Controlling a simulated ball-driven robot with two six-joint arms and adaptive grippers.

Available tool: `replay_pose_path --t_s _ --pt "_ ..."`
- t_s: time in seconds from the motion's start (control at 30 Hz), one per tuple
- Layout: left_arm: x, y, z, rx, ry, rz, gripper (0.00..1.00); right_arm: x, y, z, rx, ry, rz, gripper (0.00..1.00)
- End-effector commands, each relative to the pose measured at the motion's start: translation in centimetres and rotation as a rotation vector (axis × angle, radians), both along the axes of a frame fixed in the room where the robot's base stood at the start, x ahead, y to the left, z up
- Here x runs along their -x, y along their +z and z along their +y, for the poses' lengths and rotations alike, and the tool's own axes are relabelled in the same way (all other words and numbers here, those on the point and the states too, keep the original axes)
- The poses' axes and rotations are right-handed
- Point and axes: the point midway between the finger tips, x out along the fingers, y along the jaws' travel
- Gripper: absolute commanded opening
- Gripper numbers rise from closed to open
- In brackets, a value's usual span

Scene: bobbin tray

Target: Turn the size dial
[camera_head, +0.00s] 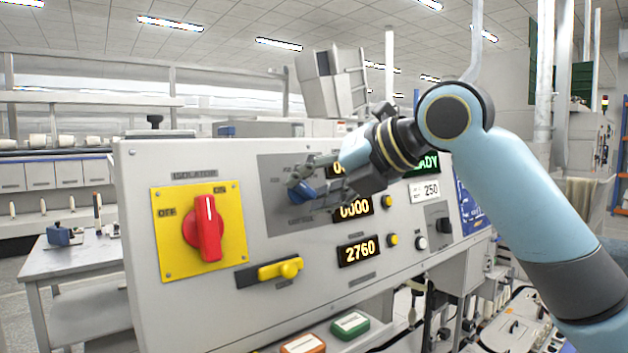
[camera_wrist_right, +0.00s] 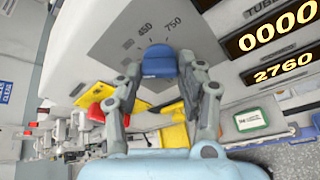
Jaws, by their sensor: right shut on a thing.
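The size dial is a blue knob (camera_head: 302,195) on a grey patch of the control panel (camera_head: 210,295). In the right wrist view the blue knob (camera_wrist_right: 158,62) sits between the two fingers, with the marks 450 and 750 printed above it. My right gripper (camera_head: 305,184) reaches in from the right and is shut on the knob, one finger on each side. Its fingers also show in the right wrist view (camera_wrist_right: 160,70). In the head view the gripper and wrist cover part of the dial's scale and some displays. My left gripper is not in view.
A red isolator switch (camera_head: 206,230) on a yellow plate and a yellow handle (camera_head: 281,269) lie left of and below the dial. Displays read 0000 (camera_head: 354,208) and 2760 (camera_head: 358,250). A green-framed box (camera_head: 350,325) and an orange one (camera_head: 303,344) sit below the panel.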

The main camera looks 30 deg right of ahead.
Motion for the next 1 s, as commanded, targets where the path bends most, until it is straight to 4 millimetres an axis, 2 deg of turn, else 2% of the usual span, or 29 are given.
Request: replay_pose_path --t_s 0.4,0.93,0.97,1.0 --pt "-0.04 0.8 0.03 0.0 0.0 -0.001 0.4 0.04 -0.12 0.07 0.163 0.042 -0.018 0.06" --pt "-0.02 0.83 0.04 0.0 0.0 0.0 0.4 0.03 -0.18 0.05 0.183 0.047 -0.021 0.06" --pt "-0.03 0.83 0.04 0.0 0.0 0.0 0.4 0.03 -0.19 0.05 0.183 0.047 -0.021 0.42" --pt "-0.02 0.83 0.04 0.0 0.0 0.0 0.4 0.04 -0.17 0.05 0.183 0.047 -0.021 0.47"
